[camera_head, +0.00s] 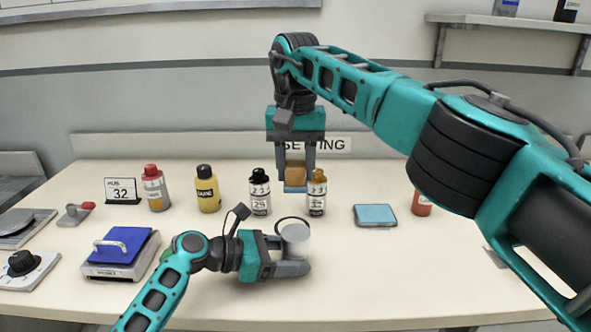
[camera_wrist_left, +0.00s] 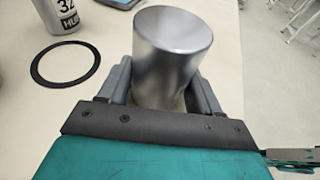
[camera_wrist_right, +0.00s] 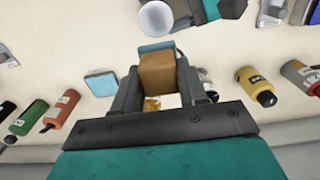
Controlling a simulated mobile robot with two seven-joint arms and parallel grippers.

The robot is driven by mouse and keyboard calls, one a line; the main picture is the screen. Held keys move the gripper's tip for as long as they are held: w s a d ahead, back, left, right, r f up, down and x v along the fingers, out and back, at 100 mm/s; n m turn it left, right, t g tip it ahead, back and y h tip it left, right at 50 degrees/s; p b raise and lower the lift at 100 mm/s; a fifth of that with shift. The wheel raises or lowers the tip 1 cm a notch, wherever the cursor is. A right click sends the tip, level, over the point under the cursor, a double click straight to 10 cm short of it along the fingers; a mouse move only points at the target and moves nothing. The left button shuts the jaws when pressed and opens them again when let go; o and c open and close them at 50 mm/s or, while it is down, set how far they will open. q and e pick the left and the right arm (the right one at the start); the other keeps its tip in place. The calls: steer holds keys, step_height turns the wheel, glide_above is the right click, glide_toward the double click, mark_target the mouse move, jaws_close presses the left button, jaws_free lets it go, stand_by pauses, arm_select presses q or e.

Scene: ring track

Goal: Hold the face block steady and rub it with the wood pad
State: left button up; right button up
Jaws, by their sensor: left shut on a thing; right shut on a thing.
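The face block, a silver metal cylinder (camera_head: 294,237), stands upright between the fingers of my left gripper (camera_head: 298,262), low over the front middle of the table. Its smooth round top also shows in the left wrist view (camera_wrist_left: 172,30), uncovered. My right gripper (camera_head: 296,165) points down and is shut on the wood pad (camera_head: 295,174), a tan wood block with a blue underside. The pad also shows in the right wrist view (camera_wrist_right: 158,72). It hangs in the air behind the face block, apart from it.
Several bottles stand along the back, including a yellow one (camera_head: 207,190) and a white-and-black one (camera_head: 260,192). A blue flat pad (camera_head: 375,215) lies right. A scale with a blue top (camera_head: 122,245) stands left. A black ring (camera_wrist_left: 66,64) lies near the face block.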

arm_select(q)
steer(key=o, duration=0.9)
steer(key=v, duration=1.2)
steer(key=shift+s, duration=0.15)
